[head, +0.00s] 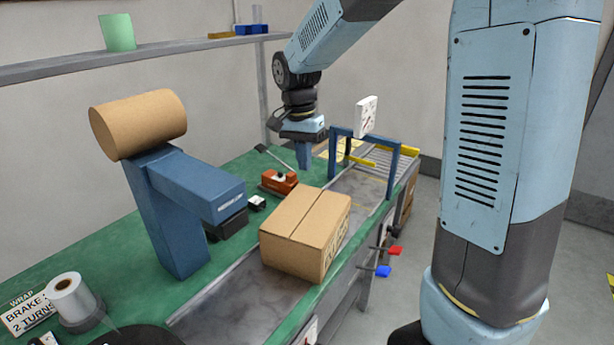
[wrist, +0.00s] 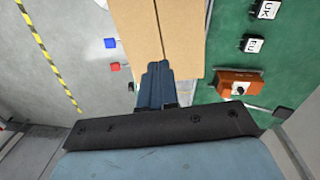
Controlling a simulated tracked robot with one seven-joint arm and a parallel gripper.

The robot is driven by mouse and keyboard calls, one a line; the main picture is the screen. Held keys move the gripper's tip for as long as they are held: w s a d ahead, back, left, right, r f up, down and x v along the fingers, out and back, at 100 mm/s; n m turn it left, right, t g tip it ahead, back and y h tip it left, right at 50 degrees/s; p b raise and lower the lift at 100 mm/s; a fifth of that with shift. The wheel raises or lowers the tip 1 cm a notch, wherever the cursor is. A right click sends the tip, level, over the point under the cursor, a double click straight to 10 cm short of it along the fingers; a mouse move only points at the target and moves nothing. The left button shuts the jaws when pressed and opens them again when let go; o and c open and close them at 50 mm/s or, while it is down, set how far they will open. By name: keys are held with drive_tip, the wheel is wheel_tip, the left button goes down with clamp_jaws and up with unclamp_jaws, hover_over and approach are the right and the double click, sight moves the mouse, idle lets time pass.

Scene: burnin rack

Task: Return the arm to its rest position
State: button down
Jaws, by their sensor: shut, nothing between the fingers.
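My gripper (head: 304,160) points down above the green bench, behind the cardboard box (head: 306,232) in the head view. Its fingers are together and hold nothing. In the wrist view my gripper (wrist: 154,80) shows its closed fingers against the cardboard box (wrist: 185,30). The box stands closed on the grey conveyor strip, apart from the gripper as far as the head view shows. My arm comes in from the upper right of the head view.
A blue stand with a brown paper roll (head: 138,124) rises at the left. A blue gate frame (head: 364,134) spans the conveyor beside my gripper. An orange device (head: 279,182) sits on the bench (head: 232,180). Red (head: 395,251) and blue (head: 383,271) knobs stick out at the front. A shelf (head: 150,54) runs behind.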

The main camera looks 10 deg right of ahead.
drive_tip(key=s+d+r+n+t, duration=0.2)
drive_tip(key=s+d+r, duration=0.1)
drive_tip(key=s, duration=0.4)
drive_tip(key=s+d+r+n+t, duration=0.2)
drive_tip(key=s+d, duration=0.3)
drive_tip(key=s, duration=0.3)
drive_tip(key=s+d+r+n+t, duration=0.2)
drive_tip(key=s+d+r, duration=0.2)
drive_tip(key=s, duration=0.3)
drive_tip(key=shift+s+d+r+n+y, duration=0.2)
drive_tip(key=shift+n+y, duration=0.2)
